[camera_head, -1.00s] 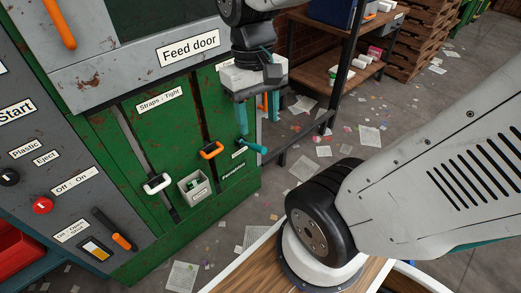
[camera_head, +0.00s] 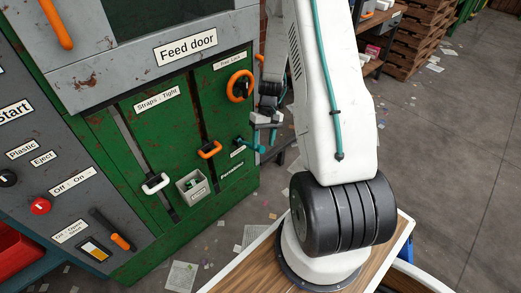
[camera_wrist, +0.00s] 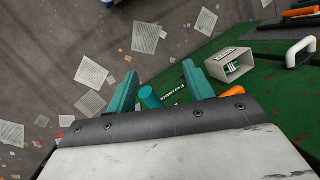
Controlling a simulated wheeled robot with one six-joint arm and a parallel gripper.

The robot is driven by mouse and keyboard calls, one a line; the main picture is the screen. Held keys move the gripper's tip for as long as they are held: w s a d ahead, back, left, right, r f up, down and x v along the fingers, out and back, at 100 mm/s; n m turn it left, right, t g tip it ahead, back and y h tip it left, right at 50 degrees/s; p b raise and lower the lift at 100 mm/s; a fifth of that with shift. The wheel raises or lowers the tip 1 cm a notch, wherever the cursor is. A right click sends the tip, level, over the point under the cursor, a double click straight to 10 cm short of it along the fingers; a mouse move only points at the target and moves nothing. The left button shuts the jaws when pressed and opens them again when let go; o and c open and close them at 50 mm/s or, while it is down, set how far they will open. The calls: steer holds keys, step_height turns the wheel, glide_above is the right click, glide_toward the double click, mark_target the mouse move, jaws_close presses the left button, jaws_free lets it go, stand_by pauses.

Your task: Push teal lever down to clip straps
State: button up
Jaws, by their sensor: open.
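My gripper (camera_wrist: 158,75) is open and holds nothing. In the head view my gripper (camera_head: 268,122) is small and partly hidden beside my arm, just above and right of the lever. I cannot tell whether a finger touches the lever.
An orange handle (camera_head: 210,150) and a white handle (camera_head: 157,184) sit in slots left of the lever, under a "Straps - Tight" label. A small grey box (camera_head: 193,187) is fixed between and below them. An orange wheel (camera_head: 240,86) is above. Paper litters the floor.

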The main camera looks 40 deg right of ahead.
steer(key=n+t, duration=0.1)
glide_above(261, 149)
steer(key=s, duration=0.1)
steer(key=shift+h, duration=0.4)
steer(key=f, duration=0.5)
steer(key=shift+d, duration=0.35)
steer(key=shift+w+d+r+n+t+h, duration=0.1)
steer(key=shift+w+d+n+t+h, duration=0.15)
steer(key=shift+w+d, duration=0.25)
steer(key=shift+w+d+r+n+t+h, duration=0.15)
steer(key=shift+w+d+t, duration=0.1)
steer(key=shift+w, duration=0.3)
steer(key=shift+d+f, duration=0.1)
steer(key=shift+n, duration=0.3)
steer(key=f, duration=0.2)
steer(key=a+f, duration=0.1)
steer(key=f, duration=0.4)
steer(key=shift+w+a+f, duration=0.1)
steer(key=shift+a+f, duration=0.1)
steer(key=shift+f, duration=0.1)
jaws_close()
